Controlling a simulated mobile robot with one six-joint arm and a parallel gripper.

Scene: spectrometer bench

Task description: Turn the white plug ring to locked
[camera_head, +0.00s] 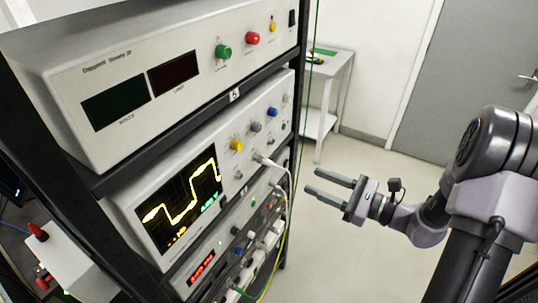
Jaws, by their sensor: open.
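A white plug (261,158) sits in the front panel of the middle instrument (190,150), at the lower right, with a white cable leaving it to the right and down. Its ring is too small to make out, and I cannot tell how it is turned. My gripper (313,181) is open and empty. Its two grey fingers point left toward the rack, to the right of the plug and slightly lower in the picture, apart from it.
The black rack (190,107) holds a power-supply-like unit (150,75) above and a lower unit (203,268) with knobs and cables. White and yellow-green cables hang by the rack's right edge. A side table (334,72) stands behind. Floor right of the rack is clear.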

